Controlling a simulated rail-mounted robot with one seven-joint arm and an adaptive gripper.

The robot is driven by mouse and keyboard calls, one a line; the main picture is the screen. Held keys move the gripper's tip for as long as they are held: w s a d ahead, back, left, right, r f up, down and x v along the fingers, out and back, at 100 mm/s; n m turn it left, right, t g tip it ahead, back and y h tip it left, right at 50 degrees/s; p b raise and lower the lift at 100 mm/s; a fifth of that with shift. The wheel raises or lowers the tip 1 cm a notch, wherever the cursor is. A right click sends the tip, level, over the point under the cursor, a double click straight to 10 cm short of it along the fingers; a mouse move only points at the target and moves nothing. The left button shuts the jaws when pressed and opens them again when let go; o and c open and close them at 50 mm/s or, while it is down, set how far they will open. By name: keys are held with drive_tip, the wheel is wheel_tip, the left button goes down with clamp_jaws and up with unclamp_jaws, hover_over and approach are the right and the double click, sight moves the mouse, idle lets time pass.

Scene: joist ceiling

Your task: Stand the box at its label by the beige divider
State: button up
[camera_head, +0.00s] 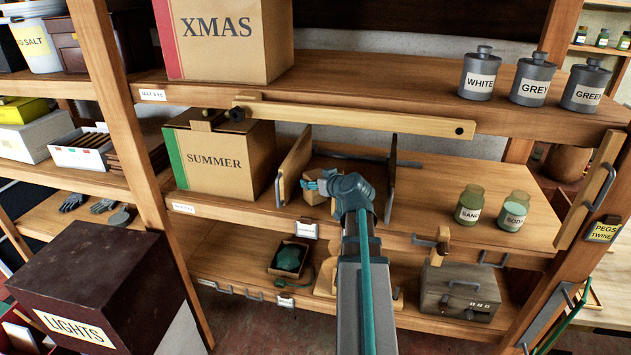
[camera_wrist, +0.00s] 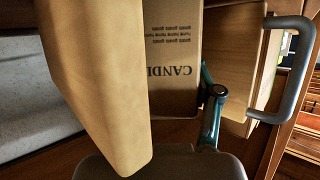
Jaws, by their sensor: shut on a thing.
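The small cardboard box (camera_head: 318,198) is on the middle shelf, partly hidden behind my gripper (camera_head: 322,182). My gripper is shut on it. In the wrist view the box (camera_wrist: 175,75) shows print beginning "CANDL", upside down in the picture, beside a teal finger (camera_wrist: 210,118). The beige divider (camera_head: 293,165) stands just left of the box in the head view. A broad beige surface (camera_wrist: 95,75), apparently this divider, fills the wrist view's left side. A small shelf-edge label (camera_head: 305,230) is below the box, its print too small to read. Contact between box and shelf is unclear.
A dark grey divider (camera_head: 391,180) stands right of my gripper. The SUMMER box (camera_head: 218,162) is left of the beige divider. A wooden bar (camera_head: 350,117) crosses above. Two jars (camera_head: 469,204) stand at the right; shelf between them and the grey divider is clear.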

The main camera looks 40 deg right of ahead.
drive_tip(key=shift+f+b, duration=0.2)
drive_tip(key=shift+b, duration=0.1)
drive_tip(key=o, duration=1.3)
drive_tip(key=shift+r, duration=0.1)
drive_tip(key=shift+r+p, duration=0.1)
drive_tip(key=shift+p, duration=0.2)
drive_tip(key=b+v, duration=0.2)
drive_tip(key=v, duration=1)
drive_tip(key=shift+d, duration=0.1)
